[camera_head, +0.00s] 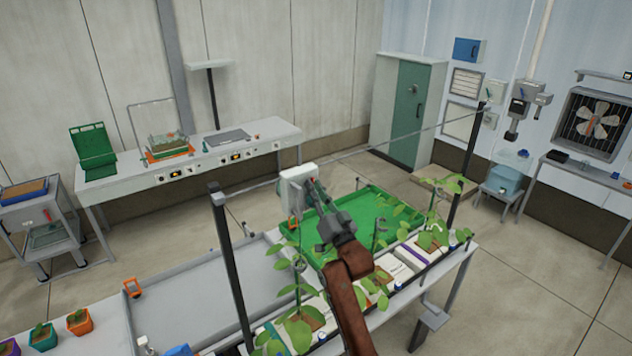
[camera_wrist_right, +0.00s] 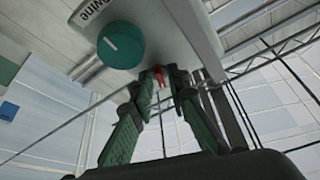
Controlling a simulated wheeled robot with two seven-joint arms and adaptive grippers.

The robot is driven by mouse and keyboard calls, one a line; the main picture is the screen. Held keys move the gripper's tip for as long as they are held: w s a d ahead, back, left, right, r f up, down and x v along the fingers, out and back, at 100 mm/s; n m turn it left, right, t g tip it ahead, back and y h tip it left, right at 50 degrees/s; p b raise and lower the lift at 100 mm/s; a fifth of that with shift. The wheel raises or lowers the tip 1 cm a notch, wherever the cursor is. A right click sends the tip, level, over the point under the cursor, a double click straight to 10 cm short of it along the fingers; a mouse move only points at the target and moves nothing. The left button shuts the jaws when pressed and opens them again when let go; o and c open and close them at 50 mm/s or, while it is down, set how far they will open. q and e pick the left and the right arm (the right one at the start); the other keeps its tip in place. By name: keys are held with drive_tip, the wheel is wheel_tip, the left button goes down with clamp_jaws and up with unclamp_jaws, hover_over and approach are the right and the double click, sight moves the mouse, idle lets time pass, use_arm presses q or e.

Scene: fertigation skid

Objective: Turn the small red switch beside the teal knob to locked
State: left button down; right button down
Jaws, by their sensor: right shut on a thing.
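The teal knob (camera_wrist_right: 121,45) is round with a white pointer line and sits on the face of a pale box (camera_wrist_right: 165,22) in the right wrist view. The small red switch (camera_wrist_right: 160,77) is beside the knob, at the lower edge of the box. My right gripper (camera_wrist_right: 157,75) has its fingertips closed on the red switch, which partly hides it. In the head view my right gripper (camera_head: 310,188) reaches up to the white box (camera_head: 296,192), whose knob face does not show there. My left gripper is not in view.
A green tray (camera_head: 375,215) and leafy plants (camera_head: 300,330) are on the bench below my right arm. A dark post (camera_head: 232,265) stands left of the arm, and a thin rail (camera_head: 425,131) runs to another post (camera_head: 469,170). Open floor (camera_head: 540,270) lies at right.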

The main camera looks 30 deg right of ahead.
drive_tip(key=shift+a+r+m+g+h+p, duration=0.1)
drive_tip(key=shift+m+g+h+p, duration=0.15)
drive_tip(key=shift+m+h+p, duration=0.55)
drive_tip(key=shift+a+r+m+g+h+p, duration=0.1)
drive_tip(key=shift+m+g+h+p, duration=0.2)
drive_tip(key=shift+m, duration=1.05)
drive_tip(key=shift+r+m+g+h+p, duration=0.15)
drive_tip(key=shift+m+h+p, duration=0.15)
drive_tip(key=shift+m+p, duration=0.55)
drive_tip(key=shift+f+m, duration=0.15)
drive_tip(key=shift+m, duration=0.25)
drive_tip(key=c, duration=2.1)
unclamp_jaws()
